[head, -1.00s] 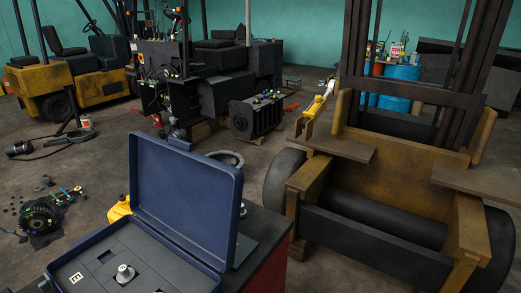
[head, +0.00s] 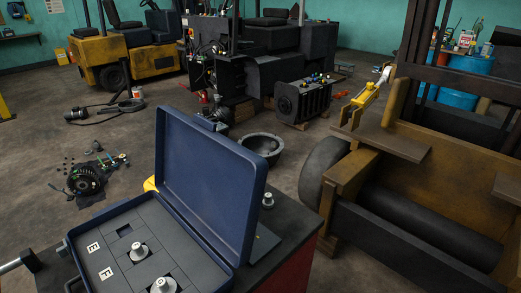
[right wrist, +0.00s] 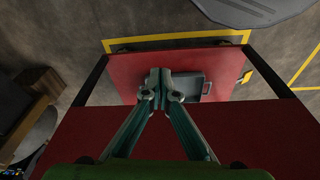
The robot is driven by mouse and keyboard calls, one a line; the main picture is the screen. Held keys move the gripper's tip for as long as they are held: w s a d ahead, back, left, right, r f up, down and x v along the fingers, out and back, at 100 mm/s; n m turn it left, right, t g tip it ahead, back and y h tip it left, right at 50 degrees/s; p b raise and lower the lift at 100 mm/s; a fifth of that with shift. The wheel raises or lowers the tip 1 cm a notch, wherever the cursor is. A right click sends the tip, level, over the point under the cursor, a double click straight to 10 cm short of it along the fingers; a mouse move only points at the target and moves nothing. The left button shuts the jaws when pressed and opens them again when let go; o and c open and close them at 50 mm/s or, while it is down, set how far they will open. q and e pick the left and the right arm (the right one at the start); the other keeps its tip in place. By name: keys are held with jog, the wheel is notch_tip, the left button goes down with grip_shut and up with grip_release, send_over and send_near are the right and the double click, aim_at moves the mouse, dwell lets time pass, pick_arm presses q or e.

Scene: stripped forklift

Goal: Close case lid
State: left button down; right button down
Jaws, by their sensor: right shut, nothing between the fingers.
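The dark blue case stands open in the head view, its lid (head: 212,180) raised and leaning back from the base (head: 90,250). The grey insert (head: 110,227) has square slots, labels E and F, and metal knobbed pieces (head: 138,251) in it. The case's near part is cut off by the picture's bottom edge. My right gripper (right wrist: 160,73) is shut and empty in the right wrist view, over a red surface (right wrist: 115,75). The case cannot be made out in that view. My left gripper is not in view.
The case rests on a dark-topped red cart (head: 290,230). A small metal piece (head: 268,200) stands behind the lid. A yellow-brown forklift frame (head: 400,180) is close on the right. Loose parts (head: 88,178) lie on the floor at left. A grey handled item (right wrist: 192,86) shows beside my right fingers.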

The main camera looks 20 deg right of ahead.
jog(key=w+d+r+m+t+y+b, duration=0.1)
jog(key=w+r+m+t+y, duration=0.15)
jog(key=w+r, duration=0.6)
jog(key=w+d+r+m+t+y, duration=0.1)
jog(key=w+r+m+t+y, duration=0.15)
jog(key=r, duration=1.15)
jog(key=w+d+r+m+t+y+b, duration=0.1)
jog(key=w+d+r+m+t, duration=0.15)
jog(key=w+r, duration=0.65)
jog(key=w+d+r+m+t+y, duration=0.1)
jog(key=d+r+m+t, duration=0.15)
jog(key=r, duration=0.75)
jog(key=w+d+r+m+t+y, duration=0.1)
jog(key=w+d+r+m+y, duration=0.15)
jog(key=r, duration=0.65)
jog(key=w+d+r+m+t+y, duration=0.1)
jog(key=d+r+m+t, duration=0.2)
jog(key=r, duration=0.7)
jog(key=w+a+r+g+p, duration=0.1)
jog(key=w+a+p, duration=0.5)
jog(key=a, duration=0.3)
jog(key=shift+w+a+p, duration=0.35)
jog(key=shift+p, duration=0.3)
jog(key=shift+m, duration=0.25)
jog(key=shift+r, duration=0.1)
